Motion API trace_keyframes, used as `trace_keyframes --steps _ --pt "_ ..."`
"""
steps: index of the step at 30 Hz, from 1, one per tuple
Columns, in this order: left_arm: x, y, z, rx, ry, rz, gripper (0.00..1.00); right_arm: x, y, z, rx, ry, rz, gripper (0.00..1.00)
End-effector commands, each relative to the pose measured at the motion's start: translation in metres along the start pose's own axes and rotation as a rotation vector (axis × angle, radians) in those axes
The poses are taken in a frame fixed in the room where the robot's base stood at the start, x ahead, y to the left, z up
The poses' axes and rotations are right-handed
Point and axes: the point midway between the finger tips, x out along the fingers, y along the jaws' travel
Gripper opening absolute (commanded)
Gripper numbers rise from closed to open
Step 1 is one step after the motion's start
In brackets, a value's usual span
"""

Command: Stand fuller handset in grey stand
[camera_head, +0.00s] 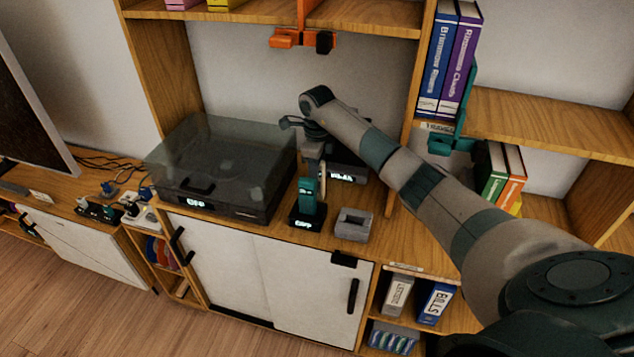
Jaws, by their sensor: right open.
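The grey stand (354,226) is a small block with an opening in its top, and it looks empty. It is on the cabinet top near the front edge. Just left of it, a teal upright piece (307,190), seemingly a handset, rises from a black base (306,220) with a small lit display. Behind stands another dark device (347,172) with a lit display, partly hidden by my arm. My right gripper (316,172) is open and points down at the teal piece; whether it touches it I cannot tell. Display readings are too small to compare. My left gripper is out of view.
A turntable with a clear lid (222,160) stands to the left. An orange bracket (300,40) hangs under the shelf above. A teal bracket (452,143) and binders (450,55) are at right. Bare wood lies right of the grey stand.

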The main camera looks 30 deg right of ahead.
Motion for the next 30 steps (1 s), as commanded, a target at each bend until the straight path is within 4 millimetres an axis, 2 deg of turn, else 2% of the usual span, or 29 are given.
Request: trace_keyframes --steps 9,10,15,25,30 --pt "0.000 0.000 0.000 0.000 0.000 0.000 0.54 -0.001 0.000 0.000 0.000 0.000 0.000 0.42" --pt "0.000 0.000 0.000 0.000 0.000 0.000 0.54 -0.001 0.000 0.000 0.000 0.000 0.000 0.37" --pt "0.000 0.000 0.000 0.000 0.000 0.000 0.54 -0.001 0.000 0.000 0.000 0.000 0.000 0.00" --pt "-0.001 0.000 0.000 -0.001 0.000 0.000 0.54 -0.002 0.000 0.000 0.000 0.000 -0.001 0.00" --pt "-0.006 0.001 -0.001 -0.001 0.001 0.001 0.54 -0.011 -0.002 -0.002 0.001 -0.001 -0.002 0.00"
